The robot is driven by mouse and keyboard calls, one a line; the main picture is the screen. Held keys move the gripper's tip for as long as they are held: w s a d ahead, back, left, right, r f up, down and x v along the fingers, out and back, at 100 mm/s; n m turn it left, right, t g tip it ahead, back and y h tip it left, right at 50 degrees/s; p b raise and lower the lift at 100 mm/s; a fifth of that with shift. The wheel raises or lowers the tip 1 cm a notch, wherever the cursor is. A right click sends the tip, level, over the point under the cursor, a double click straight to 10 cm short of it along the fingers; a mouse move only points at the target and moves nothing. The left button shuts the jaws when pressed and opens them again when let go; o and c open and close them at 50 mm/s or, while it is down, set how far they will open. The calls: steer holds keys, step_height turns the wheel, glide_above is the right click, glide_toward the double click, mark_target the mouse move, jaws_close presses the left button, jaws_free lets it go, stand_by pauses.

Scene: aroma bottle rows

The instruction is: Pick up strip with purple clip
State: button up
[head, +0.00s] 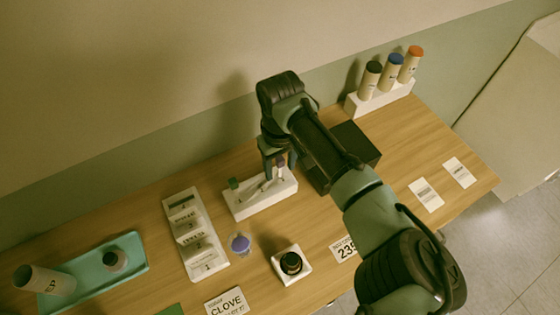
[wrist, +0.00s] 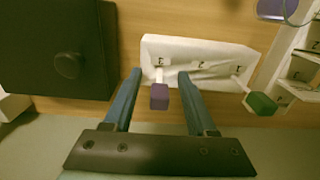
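The strip with the purple clip (wrist: 159,97) stands at one end of a white holder (wrist: 215,52). In the head view the purple clip (head: 281,161) shows beside my gripper (head: 274,172), at the right end of the white holder (head: 245,209). In the wrist view my gripper (wrist: 159,74) is open, with one finger on each side of the purple-clip strip. Gaps show between the fingers and the clip. The strip's lower end is in the holder. Another strip with a green clip (wrist: 261,104) stands at the holder's other end.
A dark box (wrist: 62,50) with a round knob stands close beside the holder. A white numbered rack (head: 197,240), a purple-topped jar (head: 240,243) and a black-capped bottle (head: 291,262) are nearby. A teal tray (head: 130,245) is left. Several capped tubes (head: 393,72) stand back right.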

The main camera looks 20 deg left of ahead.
jaws_close()
